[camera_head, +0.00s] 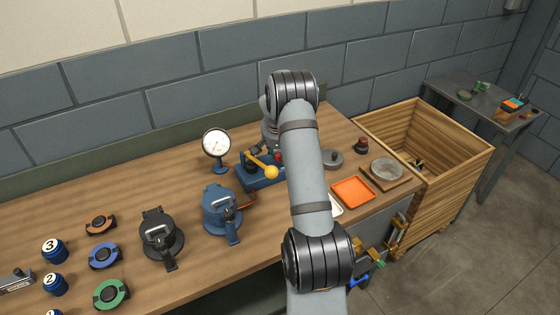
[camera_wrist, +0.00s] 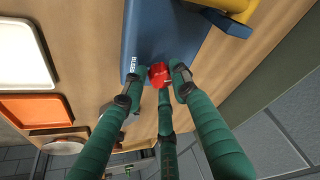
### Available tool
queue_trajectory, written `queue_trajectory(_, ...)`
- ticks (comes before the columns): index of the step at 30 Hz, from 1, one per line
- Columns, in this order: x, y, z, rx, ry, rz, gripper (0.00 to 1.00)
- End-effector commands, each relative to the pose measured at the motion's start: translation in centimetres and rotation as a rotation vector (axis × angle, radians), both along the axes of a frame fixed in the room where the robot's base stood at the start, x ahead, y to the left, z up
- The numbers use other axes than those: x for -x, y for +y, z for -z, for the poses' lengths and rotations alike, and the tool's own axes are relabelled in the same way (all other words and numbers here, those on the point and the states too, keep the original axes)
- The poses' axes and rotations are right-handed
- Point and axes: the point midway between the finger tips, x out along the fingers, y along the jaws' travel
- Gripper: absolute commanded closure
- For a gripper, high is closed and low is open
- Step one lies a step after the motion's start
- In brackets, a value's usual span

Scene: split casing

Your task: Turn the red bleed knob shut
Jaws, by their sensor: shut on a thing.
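The red bleed knob (camera_wrist: 159,74) sits at the edge of a blue block (camera_wrist: 168,32) with white lettering beside it, partly cut off by a finger. My gripper (camera_wrist: 158,78) has green fingers with dark joints; their tips close around the knob and are shut on it. In the head view the blue block (camera_head: 258,184) stands on the bench with a yellow-ended lever (camera_head: 270,171). My arm hides most of the block's right side there, and the gripper's grip cannot be made out. The knob's turn angle cannot be read.
An orange tray (camera_head: 352,191) and a round grey dish (camera_head: 386,169) lie to the right, near a wooden crate (camera_head: 445,185). A wall runs behind the bench.

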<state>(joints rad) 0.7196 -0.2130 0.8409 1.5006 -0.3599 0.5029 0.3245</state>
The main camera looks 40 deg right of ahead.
Motion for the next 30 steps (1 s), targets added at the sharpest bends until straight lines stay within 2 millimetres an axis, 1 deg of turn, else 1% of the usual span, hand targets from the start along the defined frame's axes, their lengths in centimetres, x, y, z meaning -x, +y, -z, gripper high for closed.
queue_trajectory(1,-0.6,0.1,0.8,0.009,-0.012,0.029,0.98)
queue_trajectory(6,-0.7,0.2,0.4,0.008,-0.013,0.152,0.98)
queue_trajectory(9,-0.6,0.2,0.1,0.007,-0.011,0.198,0.98)
queue_trajectory(20,-0.6,0.1,-0.4,0.008,-0.012,0.216,0.98)
queue_trajectory(21,-0.6,0.1,-0.4,0.008,-0.012,0.216,0.70)
queue_trajectory(24,-0.6,0.2,-0.3,0.007,-0.011,0.215,0.66)
queue_trajectory(30,-0.5,0.2,-0.2,0.006,-0.008,0.217,0.66)
